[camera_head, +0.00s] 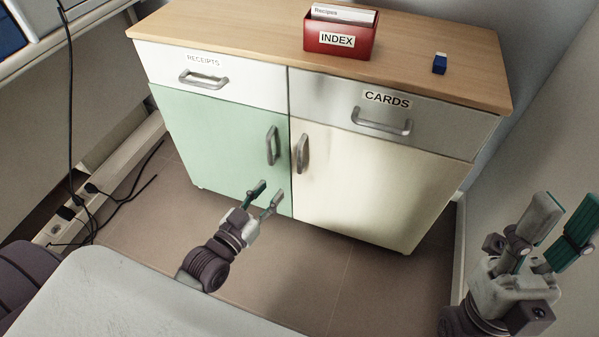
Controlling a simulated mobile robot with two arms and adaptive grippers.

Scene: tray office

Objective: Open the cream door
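The cream door (372,185) is the lower right door of the cabinet and is closed. Its grey bar handle (302,154) is upright near the door's left edge. My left gripper (267,194) is open and empty, in front of the lower part of the green door (225,140), below and left of the cream door's handle and apart from it. My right gripper (562,222) is open and empty at the right edge, near the wall, to the right of the cream door.
The green door has its own handle (272,146) close beside the cream one. Above are drawers marked RECEIPTS (210,72) and CARDS (385,105), both closed. A red INDEX box (340,36) and a blue-and-white eraser-like block (439,64) stand on top. Black cables (110,195) lie left.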

